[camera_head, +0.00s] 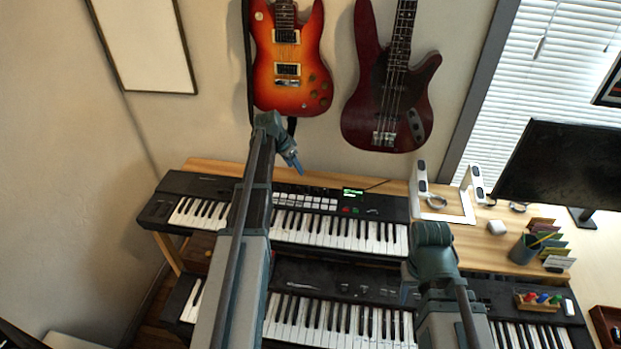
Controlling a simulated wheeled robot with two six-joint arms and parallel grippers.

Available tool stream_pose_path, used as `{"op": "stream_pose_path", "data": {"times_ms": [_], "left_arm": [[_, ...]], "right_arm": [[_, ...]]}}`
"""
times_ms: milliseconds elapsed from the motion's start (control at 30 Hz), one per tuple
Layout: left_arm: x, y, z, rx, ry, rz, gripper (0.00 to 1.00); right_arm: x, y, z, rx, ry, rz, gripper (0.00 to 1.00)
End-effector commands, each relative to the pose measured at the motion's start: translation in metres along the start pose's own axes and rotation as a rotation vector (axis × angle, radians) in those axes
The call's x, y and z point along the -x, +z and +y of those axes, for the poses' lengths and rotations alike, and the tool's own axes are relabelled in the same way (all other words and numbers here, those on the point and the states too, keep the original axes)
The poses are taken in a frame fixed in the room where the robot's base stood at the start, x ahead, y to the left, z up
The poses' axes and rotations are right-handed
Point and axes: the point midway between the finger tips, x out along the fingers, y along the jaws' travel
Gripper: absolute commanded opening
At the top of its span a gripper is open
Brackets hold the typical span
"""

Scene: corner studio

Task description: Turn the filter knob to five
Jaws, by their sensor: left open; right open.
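The upper keyboard (384,208) stands on a wooden desk, with pale pads (305,201) and a small lit green screen (353,192) on its panel. The lower keyboard (310,278) is in front of it, with small dark controls on its panel. The filter knob is too small or hidden to make out. My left gripper (295,165) is open and empty above the back of the upper keyboard, pointing down. My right gripper (405,292) is open above the lower keyboard, mostly hidden behind its own wrist.
Two guitars (290,60) hang on the wall behind. A white stand (445,215), a pencil cup (524,249) and a dark monitor (560,165) are at the right. A small wooden tray (537,306) with coloured pieces sits on the lower keyboard's right end.

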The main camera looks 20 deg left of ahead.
Motion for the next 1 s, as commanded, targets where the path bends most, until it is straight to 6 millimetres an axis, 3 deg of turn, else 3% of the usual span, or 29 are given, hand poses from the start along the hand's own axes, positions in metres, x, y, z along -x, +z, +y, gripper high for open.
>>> {"op": "stream_pose_path", "data": {"times_ms": [267,467,1000], "left_arm": [[-0.004,0.000,0.000,0.000,0.000,0.000,0.55],[-0.019,0.001,0.000,-0.001,0.000,0.000,0.55],[-0.098,0.002,-0.001,-0.001,0.001,0.000,0.55]], "right_arm": [[-0.003,0.000,0.000,0.000,0.000,0.000,0.50],[-0.018,-0.001,-0.002,0.000,0.000,0.000,0.50],[-0.091,-0.005,-0.009,-0.001,0.000,0.000,0.50]]}}
